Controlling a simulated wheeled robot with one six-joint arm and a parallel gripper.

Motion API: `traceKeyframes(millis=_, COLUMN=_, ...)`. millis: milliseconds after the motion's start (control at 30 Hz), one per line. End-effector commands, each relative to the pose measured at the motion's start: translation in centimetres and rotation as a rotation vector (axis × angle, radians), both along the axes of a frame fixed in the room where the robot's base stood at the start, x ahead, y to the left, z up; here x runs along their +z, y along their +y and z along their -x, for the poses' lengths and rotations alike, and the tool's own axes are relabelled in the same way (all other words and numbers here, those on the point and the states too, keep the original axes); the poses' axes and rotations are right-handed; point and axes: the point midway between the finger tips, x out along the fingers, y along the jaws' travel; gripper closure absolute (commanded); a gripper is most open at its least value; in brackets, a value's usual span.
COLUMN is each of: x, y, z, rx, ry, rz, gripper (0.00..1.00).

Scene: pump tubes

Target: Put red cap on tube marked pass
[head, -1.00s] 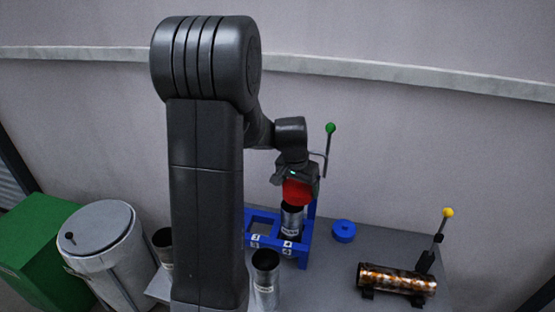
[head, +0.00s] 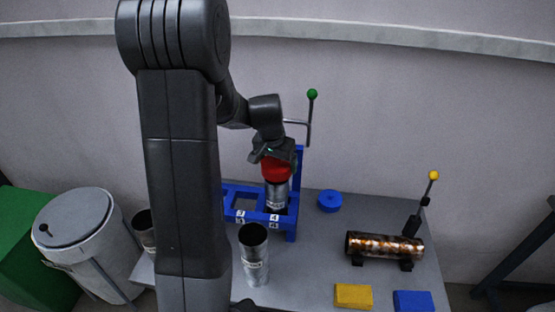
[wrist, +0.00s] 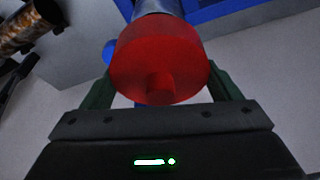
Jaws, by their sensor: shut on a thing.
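My gripper (head: 272,155) is shut on the red cap (head: 276,172), which sits at the mouth of a silver tube (head: 276,197). In the wrist view the red cap (wrist: 160,60) is between the fingers, with part of the tube (wrist: 158,6) behind it. The cap looks in line with the tube and touching it; how far it is seated cannot be told. The tube stands upright in the blue rack (head: 291,237), by the label 4. Its own label is too small to read. Another open silver tube (head: 254,262) stands in front of the rack.
A green-knobbed lever (head: 312,95) rises behind the rack. A blue cap (head: 330,201) lies to the right. A copper-coloured cylinder (head: 384,246) with a yellow-knobbed lever is further right, with yellow (head: 353,296) and blue (head: 413,301) blocks in front. A third tube (head: 143,230) stands left of my arm.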

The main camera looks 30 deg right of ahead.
Motion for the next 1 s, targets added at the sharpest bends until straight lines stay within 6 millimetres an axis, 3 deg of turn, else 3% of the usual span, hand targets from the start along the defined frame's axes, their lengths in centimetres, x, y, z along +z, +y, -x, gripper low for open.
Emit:
traceKeyframes(millis=500, x=-4.4, y=0.0, z=0.0, rx=0.000, ry=-0.001, rz=0.001, gripper=0.38)
traceKeyframes(millis=1000, x=-5.0, y=0.0, z=0.0, rx=0.000, ry=-0.001, rz=0.001, gripper=0.38)
